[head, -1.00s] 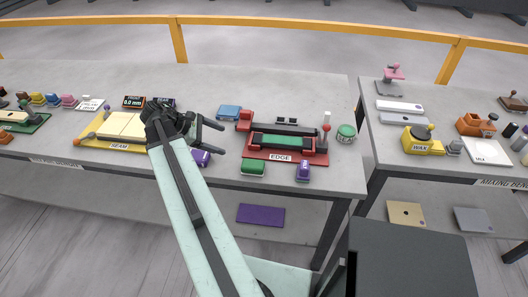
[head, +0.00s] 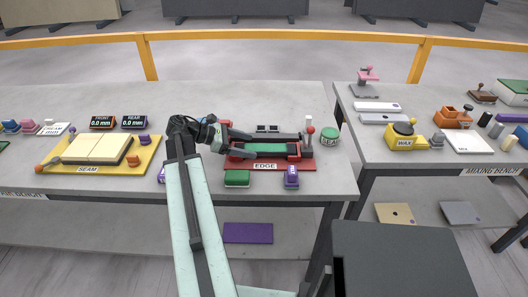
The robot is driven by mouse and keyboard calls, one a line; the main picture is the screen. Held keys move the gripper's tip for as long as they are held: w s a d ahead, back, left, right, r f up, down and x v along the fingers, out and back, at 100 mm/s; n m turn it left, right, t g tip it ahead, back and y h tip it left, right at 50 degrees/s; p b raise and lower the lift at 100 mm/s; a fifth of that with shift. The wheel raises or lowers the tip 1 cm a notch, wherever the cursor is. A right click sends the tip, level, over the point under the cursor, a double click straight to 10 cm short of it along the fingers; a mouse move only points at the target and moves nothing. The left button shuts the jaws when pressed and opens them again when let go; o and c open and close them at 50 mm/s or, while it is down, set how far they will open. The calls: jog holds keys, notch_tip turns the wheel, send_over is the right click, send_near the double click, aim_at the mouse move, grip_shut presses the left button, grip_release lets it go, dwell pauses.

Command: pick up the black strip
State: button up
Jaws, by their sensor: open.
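The black strip (head: 278,137) lies along the back of the red EDGE fixture (head: 262,165), behind a green strip (head: 272,148). My gripper (head: 238,142) is open and points right, over the left end of the fixture. Its dark fingers overlap the strip's left part in the picture, so that end is partly hidden. I cannot tell whether the fingers touch the strip.
A post with a red knob (head: 309,130) stands at the fixture's right end, beside a green round piece (head: 330,137). A green block (head: 237,178) and a purple block (head: 291,178) sit in front. The yellow SEAM board (head: 95,162) is at left.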

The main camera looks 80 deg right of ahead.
aim_at(261, 148)
jog(key=b+x, duration=0.1)
jog(key=x, duration=0.3)
jog(key=shift+s+d, duration=0.1)
jog(key=shift+s, duration=0.3)
grip_shut()
jog(key=shift+w+r, duration=0.1)
jog(key=shift+r, duration=0.05)
notch_tip(261, 148, up, 10)
jog(key=p, duration=0.9)
jog(key=shift+p, duration=0.35)
